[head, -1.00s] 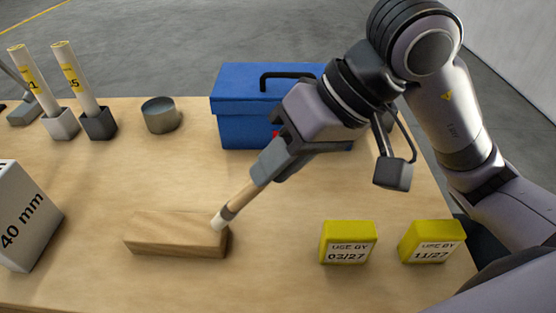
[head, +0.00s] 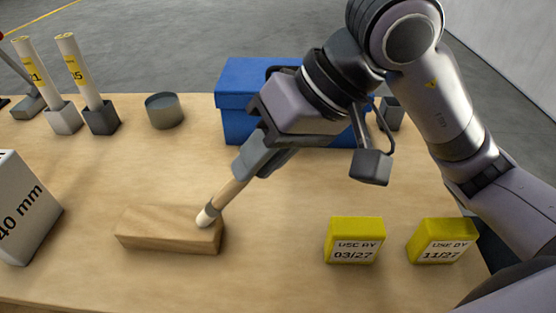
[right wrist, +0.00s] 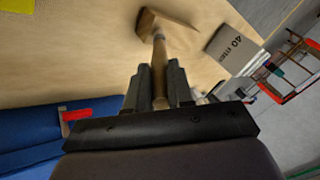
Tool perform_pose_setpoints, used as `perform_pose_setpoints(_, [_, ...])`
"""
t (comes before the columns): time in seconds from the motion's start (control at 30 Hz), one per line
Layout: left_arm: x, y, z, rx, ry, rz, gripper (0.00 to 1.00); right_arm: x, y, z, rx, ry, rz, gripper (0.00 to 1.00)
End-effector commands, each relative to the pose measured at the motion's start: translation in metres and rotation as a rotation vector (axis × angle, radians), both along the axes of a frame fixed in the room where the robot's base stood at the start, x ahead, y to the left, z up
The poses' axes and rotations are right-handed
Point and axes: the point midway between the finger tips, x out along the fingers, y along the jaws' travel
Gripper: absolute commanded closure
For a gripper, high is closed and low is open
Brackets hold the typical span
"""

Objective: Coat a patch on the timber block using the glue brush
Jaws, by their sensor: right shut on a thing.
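The timber block (head: 160,236) lies flat near the front of the table; it also shows at the top of the right wrist view (right wrist: 148,22). My right gripper (head: 248,168) is shut on the glue brush (head: 228,194), a wooden handle with a pale tip. The brush slants down to the left, and its tip is at the top face of the block near its right end, apparently touching. In the right wrist view the brush handle (right wrist: 160,75) runs between the fingers toward the block. I cannot make out any glue on the wood. My left gripper is not in view.
A blue toolbox (head: 235,118) stands behind my right arm. Two yellow boxes (head: 355,241) (head: 443,241) stand at the front right. A grey pot (head: 164,111), two tubes in holders (head: 101,117) and a 40 mm block (head: 22,215) are leftward. Bare table surrounds the timber.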

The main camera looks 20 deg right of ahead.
Motion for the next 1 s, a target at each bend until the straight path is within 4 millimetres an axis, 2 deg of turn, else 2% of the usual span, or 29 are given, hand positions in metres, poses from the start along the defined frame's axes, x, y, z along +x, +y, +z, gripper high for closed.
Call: perform_pose_setpoints(1.0, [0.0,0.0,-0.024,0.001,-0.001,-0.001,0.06,0.018,0.056,-0.002,-0.001,-0.001,0.0,1.0])
